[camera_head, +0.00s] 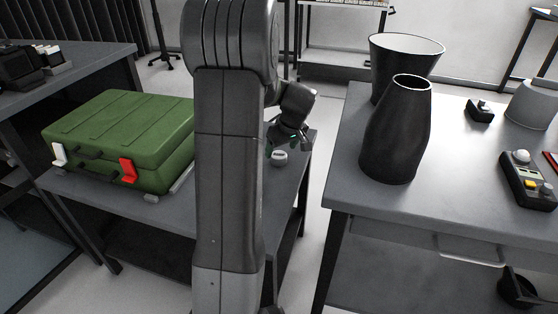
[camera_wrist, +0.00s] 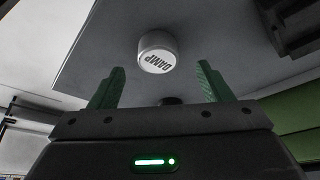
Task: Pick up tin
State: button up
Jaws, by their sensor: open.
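A small round tin (camera_wrist: 157,50), grey-white with dark lettering on its face, stands on the grey table in the wrist view. It also shows in the head view (camera_head: 279,159), near the table's right edge. My gripper (camera_wrist: 160,68) has its two green fingers spread apart, with nothing between them. The tin sits beyond the fingertips, roughly centred between them. In the head view, my gripper (camera_head: 290,146) is just above the tin, and its fingers are small and partly hidden.
A green case (camera_head: 120,135) lies on the same table (camera_head: 215,215), left of my arm. A separate table (camera_head: 340,190) at right holds a black vase (camera_head: 397,135), a dark bucket (camera_head: 400,50) and a yellow-buttoned controller (camera_head: 528,182). A floor gap separates the tables.

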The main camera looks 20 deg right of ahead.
aim_at(279, 155)
jog(key=b+x, duration=0.1)
jog(key=x, duration=0.3)
jog(key=shift+d+f, duration=0.1)
jog(key=shift+c, duration=0.4)
jog(key=c, duration=1)
